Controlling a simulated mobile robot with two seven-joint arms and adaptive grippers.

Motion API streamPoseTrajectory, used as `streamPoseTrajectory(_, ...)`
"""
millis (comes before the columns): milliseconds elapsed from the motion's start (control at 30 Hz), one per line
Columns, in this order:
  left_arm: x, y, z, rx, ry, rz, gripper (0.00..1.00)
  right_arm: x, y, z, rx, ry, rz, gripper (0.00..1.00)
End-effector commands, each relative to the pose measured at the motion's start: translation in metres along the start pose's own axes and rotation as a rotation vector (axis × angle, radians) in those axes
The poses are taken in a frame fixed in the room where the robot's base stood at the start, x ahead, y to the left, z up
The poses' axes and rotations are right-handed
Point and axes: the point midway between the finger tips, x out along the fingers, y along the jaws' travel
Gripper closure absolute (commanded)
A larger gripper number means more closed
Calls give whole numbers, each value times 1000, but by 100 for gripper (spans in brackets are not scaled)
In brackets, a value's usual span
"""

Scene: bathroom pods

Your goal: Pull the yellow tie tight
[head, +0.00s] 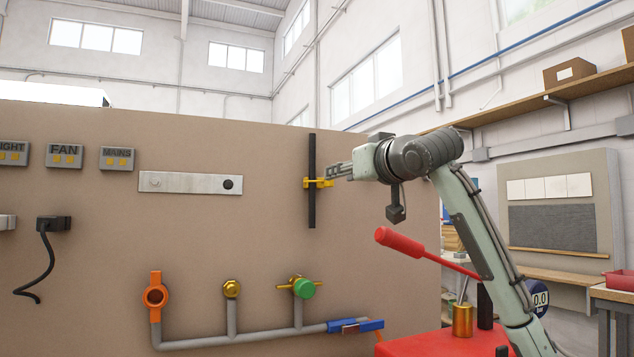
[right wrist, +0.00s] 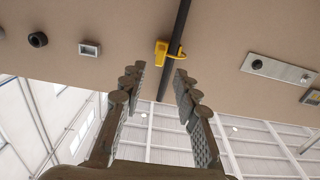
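The yellow tie (head: 312,184) sits around a black vertical bar (head: 312,150) on the tan panel. In the right wrist view the tie (right wrist: 161,56) shows a blocky part beside the bar (right wrist: 182,18) and a thin curved strip across it. How tight the tie sits is hard to tell. My right gripper (head: 330,171) is just right of the tie in the head view. In the right wrist view my right gripper (right wrist: 157,76) is open, its fingers spread with nothing held between them. The tie lies just beyond the fingertips. My left gripper is not in view.
The panel carries a metal plate (head: 190,183), several switch boxes (head: 64,155) and grey pipework (head: 232,320) with a green-knobbed valve (head: 304,289) below. A red-handled lever (head: 400,243) stands under my right arm. The panel around the bar is clear.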

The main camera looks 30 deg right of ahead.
Motion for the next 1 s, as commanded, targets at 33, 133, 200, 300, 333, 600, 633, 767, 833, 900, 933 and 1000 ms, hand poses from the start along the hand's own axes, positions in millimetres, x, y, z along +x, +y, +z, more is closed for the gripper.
streamPoseTrajectory(33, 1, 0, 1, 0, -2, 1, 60, 1, 0, 0, 0, 0, 0, 69)
streamPoseTrajectory(133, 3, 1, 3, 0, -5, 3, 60, 10, 0, -1, 1, -1, 0, 69)
streamPoseTrajectory(200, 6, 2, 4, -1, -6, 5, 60, 20, 0, -1, 1, -2, 0, 69)
streamPoseTrajectory(300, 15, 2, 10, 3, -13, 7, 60, 37, 0, -2, 1, -3, 0, 69)
streamPoseTrajectory(333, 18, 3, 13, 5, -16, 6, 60, 42, 0, -2, 1, -3, 0, 69)
streamPoseTrajectory(600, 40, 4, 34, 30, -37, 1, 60, 74, 0, -1, 1, -1, 0, 69)
streamPoseTrajectory(633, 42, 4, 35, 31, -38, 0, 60, 75, 0, 0, 0, -1, 0, 69)
streamPoseTrajectory(767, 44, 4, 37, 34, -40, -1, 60, 78, 1, 0, 0, 0, 1, 69)
streamPoseTrajectory(833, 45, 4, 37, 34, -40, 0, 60, 78, 1, 0, 0, 1, 1, 69)
streamPoseTrajectory(900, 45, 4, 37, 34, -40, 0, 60, 78, 1, 0, 0, 0, 1, 69)
streamPoseTrajectory(933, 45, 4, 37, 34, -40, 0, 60, 78, 1, 0, 0, 0, 1, 69)
streamPoseTrajectory(1000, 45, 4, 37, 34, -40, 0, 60, 78, 1, 0, 0, 0, 1, 76)
